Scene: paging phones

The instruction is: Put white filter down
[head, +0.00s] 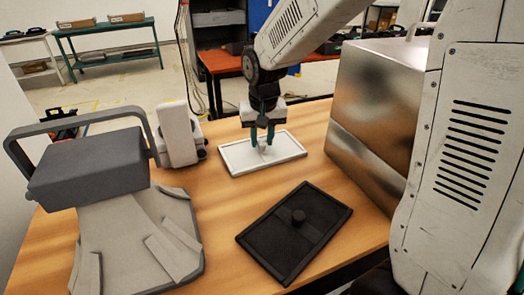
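The white filter (240,158) is a flat, rectangular panel with a raised rim and a small light knob near its middle. It lies at or very close to the wooden table top, and I cannot tell whether it touches it. My gripper (262,145) points down over the filter's middle. Its two dark teal fingers stand on either side of the knob and appear closed on it, though the exact contact is too small to see.
A grey machine with a handle (90,170) stands at left, beside a small white device (177,132). A shiny metal box (375,110) stands at right. Bare table lies between the panels.

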